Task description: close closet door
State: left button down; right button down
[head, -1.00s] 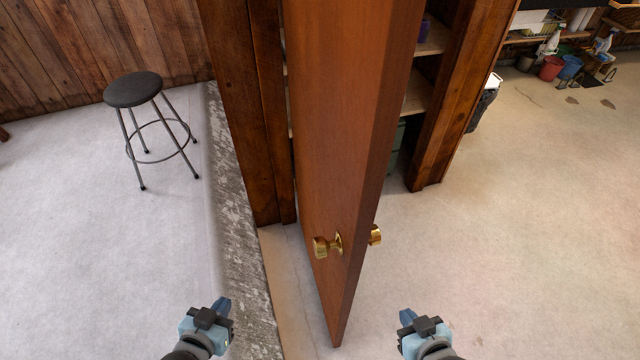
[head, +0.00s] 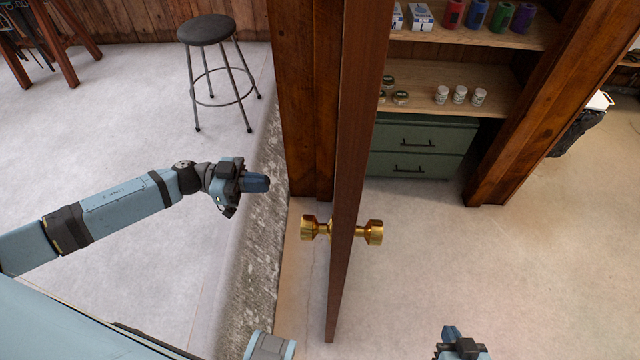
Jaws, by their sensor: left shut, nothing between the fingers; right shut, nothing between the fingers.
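The closet door (head: 357,150) is brown wood and stands open, seen nearly edge-on in the head view. It has a brass knob on each side, a left knob (head: 309,228) and a right knob (head: 374,232). My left gripper (head: 262,183) is shut and empty, left of the door, a little above and left of the left knob and apart from it. My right gripper (head: 452,333) is shut and empty at the bottom edge, right of the door and below the right knob. Part of it is cut off by the frame.
The closet's shelves (head: 450,80) hold bottles and jars above a green drawer unit (head: 420,150). A wooden post (head: 530,110) bounds the opening at right. A black stool (head: 207,30) stands at back left. Floor right of the door is clear.

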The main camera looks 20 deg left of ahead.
pick_arm(q)
jog(key=p+x, duration=0.1)
jog(key=x, duration=1.2)
jog(key=shift+d+p, duration=0.3)
jog(key=shift+d, duration=0.05)
jog(key=shift+d+r, duration=0.1)
